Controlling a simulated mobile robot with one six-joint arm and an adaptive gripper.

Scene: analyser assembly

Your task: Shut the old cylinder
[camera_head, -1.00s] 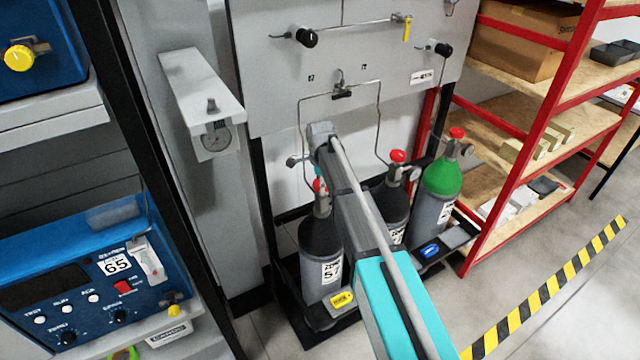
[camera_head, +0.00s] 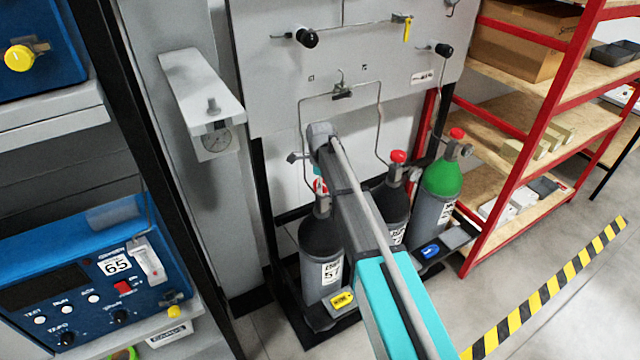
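Three gas cylinders stand in a row under the grey panel. The left one (camera_head: 323,254) is dark grey with a black shoulder, a label reading 57 and a yellow tag (camera_head: 342,300) at its base. Its red valve knob (camera_head: 320,186) is partly covered by my gripper (camera_head: 319,178), which points down at it from above. The finger gap is too small and hidden to read. The middle cylinder (camera_head: 391,203) has a red knob (camera_head: 398,156) and is partly behind my arm. The right cylinder (camera_head: 440,180) has a green shoulder, a red knob and a blue tag (camera_head: 430,251). Which is old is not clearly marked.
Thin tubes run from the panel (camera_head: 270,90) down towards the cylinders. A grey bracket with a gauge (camera_head: 215,140) is at left, beside blue analysers (camera_head: 90,270). Red shelving (camera_head: 520,150) stands at right. The floor by the striped tape (camera_head: 545,290) is clear.

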